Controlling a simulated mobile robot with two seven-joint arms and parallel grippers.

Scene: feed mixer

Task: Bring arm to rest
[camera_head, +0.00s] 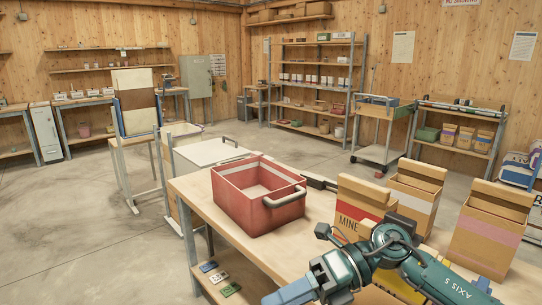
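My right arm, teal and dark grey, comes in from the lower right and bends in front of the workbench (195,190). Its end, with the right gripper (288,293), points to the lower left and shows a blue part near the bottom edge. Whether its fingers are open or shut is not clear. No held object can be made out. My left arm and gripper are not in view.
A red crate (258,213) with a grey handle stands on the workbench. Open cardboard bins (487,238) stand to its right, close behind my arm. A white-topped cart (205,152) stands behind the bench. Shelving (318,85) lines the back wall. The floor at left is clear.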

